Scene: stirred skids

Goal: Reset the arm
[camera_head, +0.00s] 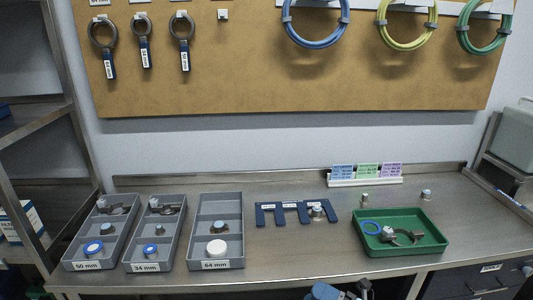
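Neither of my grippers shows clearly in the head view. A blue and dark piece, perhaps part of one of my arms, shows at the bottom edge, right of the middle, in front of the bench. No fingertips can be made out there. The steel bench (290,240) spans the view behind it.
Three grey trays, labelled 50 mm (88,266), 24 mm (146,267) and 64 mm (217,264), hold small parts. A blue toothed rack (268,215) and a green tray (402,249) with loose parts stand rightward. Tools and coiled hoses hang on the brown board (240,70).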

